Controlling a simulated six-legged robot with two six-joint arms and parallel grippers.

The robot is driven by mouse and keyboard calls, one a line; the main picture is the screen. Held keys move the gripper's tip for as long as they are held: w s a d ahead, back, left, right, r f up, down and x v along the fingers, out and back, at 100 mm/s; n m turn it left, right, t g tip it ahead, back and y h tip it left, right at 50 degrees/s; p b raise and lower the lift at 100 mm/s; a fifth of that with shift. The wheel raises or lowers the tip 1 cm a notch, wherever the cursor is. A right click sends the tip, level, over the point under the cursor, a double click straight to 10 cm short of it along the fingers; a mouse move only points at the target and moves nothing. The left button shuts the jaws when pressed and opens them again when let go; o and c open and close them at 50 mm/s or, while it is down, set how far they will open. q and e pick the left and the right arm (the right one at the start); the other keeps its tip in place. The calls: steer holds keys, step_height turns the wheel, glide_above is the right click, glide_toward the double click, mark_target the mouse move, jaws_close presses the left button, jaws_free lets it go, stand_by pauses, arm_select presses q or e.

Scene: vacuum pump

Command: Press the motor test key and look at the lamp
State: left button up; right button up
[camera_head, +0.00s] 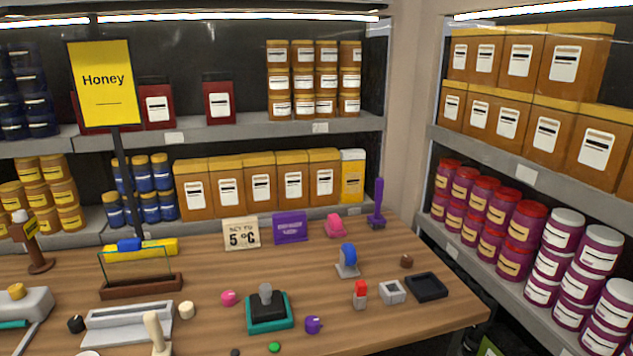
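No part that I can surely name the motor test key or its lamp shows; no label marks them. On the wooden table (400,319) stands a teal base with a black top and grey knob (267,310). A small green round piece (274,347) lies at the table's front. A blue rounded piece on a grey stand (348,260) stands further back, and a red-topped block (360,293) is in front of it. Neither of my grippers is in view.
A grey tray-like device (130,325), a cream peg (155,331), a clear panel on a brown base (140,286), a purple sign (290,228) and a black tray (427,287) crowd the table. Stocked shelves (350,126) stand behind and at right. The table's right front is clear.

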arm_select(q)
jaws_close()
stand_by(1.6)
